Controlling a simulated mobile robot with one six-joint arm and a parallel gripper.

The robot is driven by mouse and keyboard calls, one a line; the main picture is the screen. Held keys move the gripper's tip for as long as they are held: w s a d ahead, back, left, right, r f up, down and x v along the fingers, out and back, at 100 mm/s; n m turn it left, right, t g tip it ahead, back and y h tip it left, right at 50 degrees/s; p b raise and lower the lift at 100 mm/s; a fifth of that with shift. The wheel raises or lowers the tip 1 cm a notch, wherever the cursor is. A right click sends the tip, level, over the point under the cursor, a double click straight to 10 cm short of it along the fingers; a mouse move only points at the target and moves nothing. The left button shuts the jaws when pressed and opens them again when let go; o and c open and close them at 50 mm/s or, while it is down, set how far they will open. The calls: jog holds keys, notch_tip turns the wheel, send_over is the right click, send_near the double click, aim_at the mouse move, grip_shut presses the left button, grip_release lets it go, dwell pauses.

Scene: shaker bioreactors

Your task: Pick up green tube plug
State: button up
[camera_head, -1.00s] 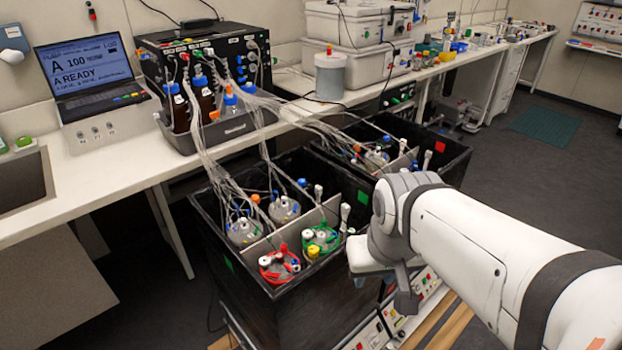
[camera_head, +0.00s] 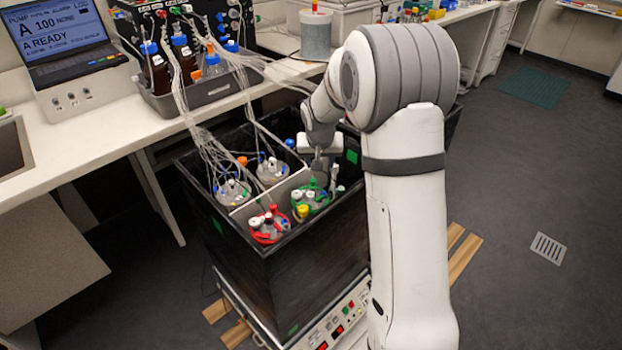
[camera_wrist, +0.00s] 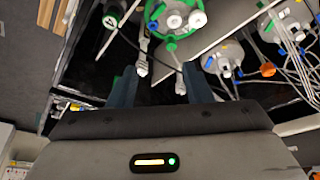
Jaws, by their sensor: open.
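The green-marked vessel (camera_head: 310,202) stands in the front of the black box, with a green ring, white caps and a yellow cap. A small upright green plug (camera_head: 313,183) shows on its far side, close to my gripper (camera_head: 321,166). In the wrist view the green-ringed vessel (camera_wrist: 168,22) is at the top, with a green knob (camera_wrist: 172,46) at its near edge. My gripper (camera_wrist: 160,88) is open there, its two bluish fingers apart with nothing held between them. A pale tube connector (camera_wrist: 142,66) lies by the left finger. Which green part is the tube plug is unclear.
The black box (camera_head: 300,262) has high walls and a pale divider. A red-ringed vessel (camera_head: 267,229) stands beside the green one. Two vessels with blue plugs (camera_head: 233,190) and many thin tubes lie behind the divider. The bench (camera_head: 95,145) holds bottles and a pump.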

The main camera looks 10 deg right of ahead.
send_near(313, 180)
notch_tip(313, 180, down, 2)
jog(key=shift+w+p+x, duration=0.2)
jog(key=shift+p+x, duration=0.05)
jog(key=shift+x, duration=1.95)
jog(key=shift+w+p+x, duration=0.15)
jog(key=shift+p+x, duration=0.05)
jog(key=shift+x, duration=2)
jog(key=shift+r, duration=0.2)
jog(key=shift+c, duration=0.6)
grip_shut()
